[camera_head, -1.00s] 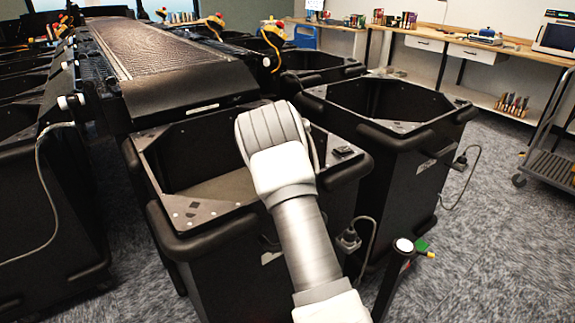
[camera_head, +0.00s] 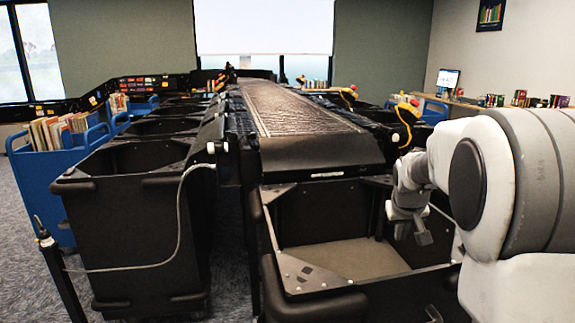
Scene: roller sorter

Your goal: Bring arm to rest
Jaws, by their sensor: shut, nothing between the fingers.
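My arm fills the right side of the head view, its large white and grey links close to the camera. The end of the arm is folded behind them. My gripper (camera_head: 424,237) points down over the right part of the near black bin (camera_head: 318,285), above its floor. The gripper is small in the picture and looks shut and empty. Part of the wrist is hidden behind the large arm link.
The roller conveyor (camera_head: 290,108) runs away from the near bin. Another black bin (camera_head: 125,215) stands left, with a cable on a post (camera_head: 62,275). A blue book cart (camera_head: 45,195) is farther left. Grey carpet shows at lower left.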

